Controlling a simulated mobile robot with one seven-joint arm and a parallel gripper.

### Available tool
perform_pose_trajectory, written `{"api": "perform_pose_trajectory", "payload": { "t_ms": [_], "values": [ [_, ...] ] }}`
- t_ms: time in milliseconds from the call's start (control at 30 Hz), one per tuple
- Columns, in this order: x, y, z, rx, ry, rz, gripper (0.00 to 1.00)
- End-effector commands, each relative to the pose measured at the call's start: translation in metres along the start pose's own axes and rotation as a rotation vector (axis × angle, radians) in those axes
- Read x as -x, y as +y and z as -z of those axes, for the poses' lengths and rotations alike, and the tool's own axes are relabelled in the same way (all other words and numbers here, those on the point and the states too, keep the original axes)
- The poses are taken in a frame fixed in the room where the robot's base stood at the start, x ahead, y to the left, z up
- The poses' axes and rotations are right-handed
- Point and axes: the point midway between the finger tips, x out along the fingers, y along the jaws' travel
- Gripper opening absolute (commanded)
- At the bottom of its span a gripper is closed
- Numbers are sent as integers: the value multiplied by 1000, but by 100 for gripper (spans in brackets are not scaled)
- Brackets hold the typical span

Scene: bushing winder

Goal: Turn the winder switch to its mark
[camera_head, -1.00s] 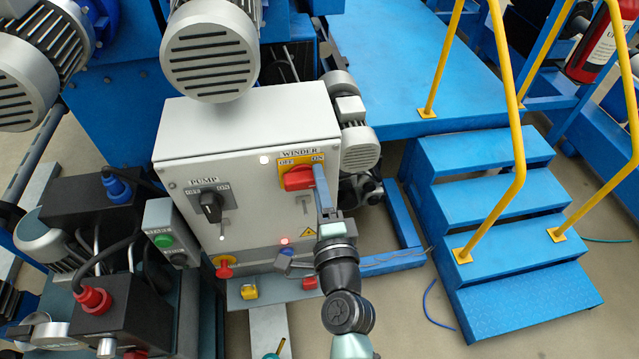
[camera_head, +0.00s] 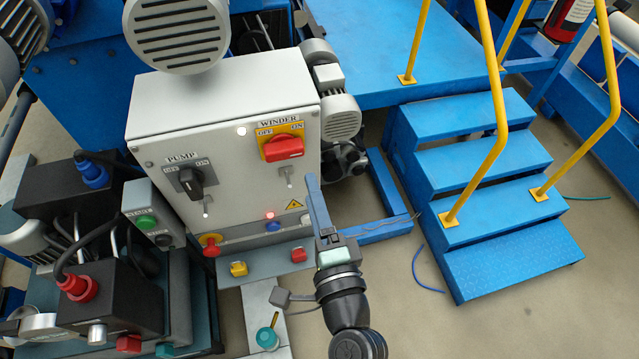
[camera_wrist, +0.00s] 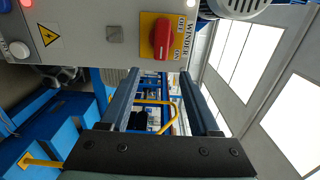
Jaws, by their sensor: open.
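The winder switch (camera_head: 283,148) is a red handle on a yellow plate marked OFF and ON, at the upper right of the grey cabinet front. Its handle lies roughly level across the plate, with its right end below the ON label. It also shows in the wrist view (camera_wrist: 161,38), turned sideways. My gripper (camera_head: 312,180) is below and right of the switch in the head view, apart from it. In the wrist view my gripper (camera_wrist: 158,73) has its two fingers wide apart with nothing between them.
The pump switch (camera_head: 190,182) is black, left on the same cabinet (camera_head: 240,190). Below are a red lamp (camera_head: 269,214), a blue button (camera_head: 273,225) and a ledge with yellow and red knobs. Blue steps (camera_head: 480,190) with yellow rails stand at right.

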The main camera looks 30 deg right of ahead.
Motion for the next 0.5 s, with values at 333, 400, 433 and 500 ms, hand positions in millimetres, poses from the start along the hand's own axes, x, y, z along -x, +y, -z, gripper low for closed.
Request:
{"api": "perform_pose_trajectory", "payload": {
  "t_ms": [333, 400, 433, 500],
  "values": [
    [34, 1, 0, 0, 0, -1, 62],
    [35, 0, 0, -1, 0, 0, 62],
    [35, 0, 0, -1, 0, 1, 62],
    [36, 0, 0, -1, 1, 1, 62]
  ]
}}
